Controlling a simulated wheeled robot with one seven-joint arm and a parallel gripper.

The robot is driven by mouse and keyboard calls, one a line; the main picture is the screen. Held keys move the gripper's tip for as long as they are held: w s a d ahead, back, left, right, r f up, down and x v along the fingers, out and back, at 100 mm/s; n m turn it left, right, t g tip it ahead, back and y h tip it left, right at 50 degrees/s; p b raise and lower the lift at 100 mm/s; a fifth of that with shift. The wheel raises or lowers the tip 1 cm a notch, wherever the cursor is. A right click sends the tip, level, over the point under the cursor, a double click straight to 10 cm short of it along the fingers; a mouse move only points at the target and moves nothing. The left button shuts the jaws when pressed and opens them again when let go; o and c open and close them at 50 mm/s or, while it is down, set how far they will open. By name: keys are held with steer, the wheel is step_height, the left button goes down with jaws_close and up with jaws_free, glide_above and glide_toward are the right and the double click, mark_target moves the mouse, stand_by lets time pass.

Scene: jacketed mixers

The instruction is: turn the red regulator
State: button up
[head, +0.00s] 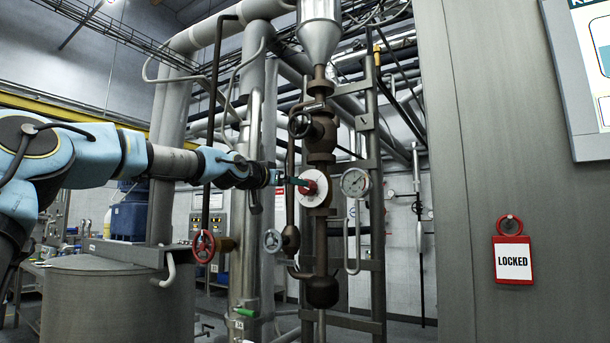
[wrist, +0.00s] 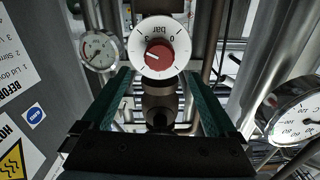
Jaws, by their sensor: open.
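The red regulator (wrist: 159,58) is a round red knob with a white pointer mark, set on a white dial (wrist: 170,28) marked "bar". In the head view the red knob (head: 308,187) sits in front of the white dial (head: 319,182) on a brown pipe column. My gripper (head: 285,180) reaches it from the left, its fingertips at or close beside the knob. In the wrist view my gripper (wrist: 162,85) has its two green fingers wide apart, one on each side below the knob, with nothing between them. I cannot tell whether a finger touches the knob.
A pressure gauge (head: 355,183) is just right of the regulator. A red handwheel (head: 203,246) and a grey handwheel (head: 272,240) are lower left. A dark handwheel (head: 300,125) is above. A grey cabinet wall with a "LOCKED" tag (head: 513,259) stands at the right.

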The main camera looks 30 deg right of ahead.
steer(key=shift+d+r+p, duration=0.1)
steer(key=shift+r+p, duration=0.25)
steer(key=shift+p, duration=0.2)
steer(key=shift+f+p+x, duration=0.2)
steer(key=shift+p+x, duration=0.85)
steer(key=shift+x, duration=1)
steer(key=shift+f+p+x, duration=0.2)
steer(key=shift+p+x, duration=0.85)
steer(key=shift+x, duration=1)
steer(key=shift+c, duration=0.2)
steer(key=c, duration=1.3)
